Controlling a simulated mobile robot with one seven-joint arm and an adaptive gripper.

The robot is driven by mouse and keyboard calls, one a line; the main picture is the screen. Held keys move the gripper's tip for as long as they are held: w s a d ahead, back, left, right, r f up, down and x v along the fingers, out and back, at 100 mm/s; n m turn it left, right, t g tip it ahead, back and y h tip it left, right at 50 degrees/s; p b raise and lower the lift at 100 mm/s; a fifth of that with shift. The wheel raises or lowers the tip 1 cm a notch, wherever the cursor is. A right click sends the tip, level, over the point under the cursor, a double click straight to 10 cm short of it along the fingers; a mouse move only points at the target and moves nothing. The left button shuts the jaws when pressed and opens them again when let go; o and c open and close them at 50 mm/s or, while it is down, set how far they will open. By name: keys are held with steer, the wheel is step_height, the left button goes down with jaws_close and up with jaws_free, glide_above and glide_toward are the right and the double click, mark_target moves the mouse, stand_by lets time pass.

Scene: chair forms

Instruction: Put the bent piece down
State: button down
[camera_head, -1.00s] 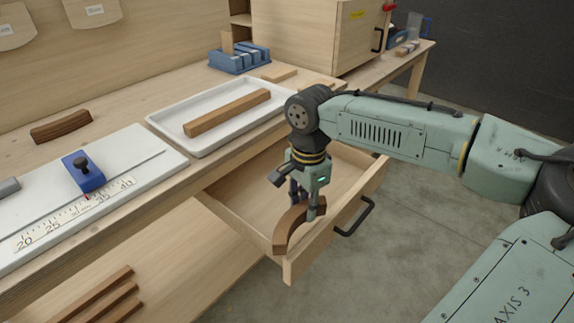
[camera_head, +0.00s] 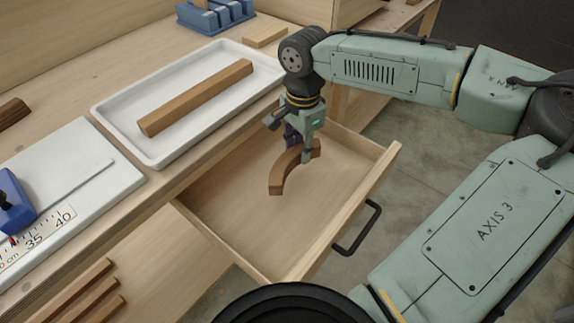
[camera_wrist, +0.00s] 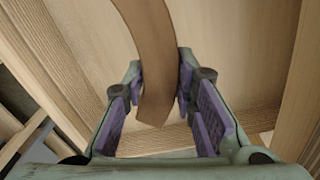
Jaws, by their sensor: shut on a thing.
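The bent piece (camera_head: 281,176) is a curved brown wooden strip. My gripper (camera_head: 298,153) is shut on it, fingers pointing down, over the open drawer (camera_head: 240,231). In the wrist view the bent piece (camera_wrist: 150,50) runs up between the purple pads of my gripper (camera_wrist: 165,92), and the pale wooden drawer floor (camera_wrist: 235,45) shows behind it. The drawer is otherwise bare where I can see it. Whether the piece touches the drawer floor or hangs above it, I cannot tell.
A white tray (camera_head: 118,122) with a straight wooden bar (camera_head: 197,97) stands on the bench, left of my gripper. The drawer has a black handle (camera_head: 361,229) on its front. A measuring board (camera_head: 70,165) lies at left. Several strips (camera_head: 85,291) lie below.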

mark_target(300, 148)
step_height(300, 148, down, 8)
steer(key=shift+r+p, duration=0.2)
steer(key=shift+p, duration=0.2)
steer(key=shift+f, duration=0.15)
steer(key=c, duration=1.3)
jaws_free()
step_height(300, 148, up, 12)
steer(key=shift+r+b, duration=0.2)
steer(key=shift+b, duration=0.3)
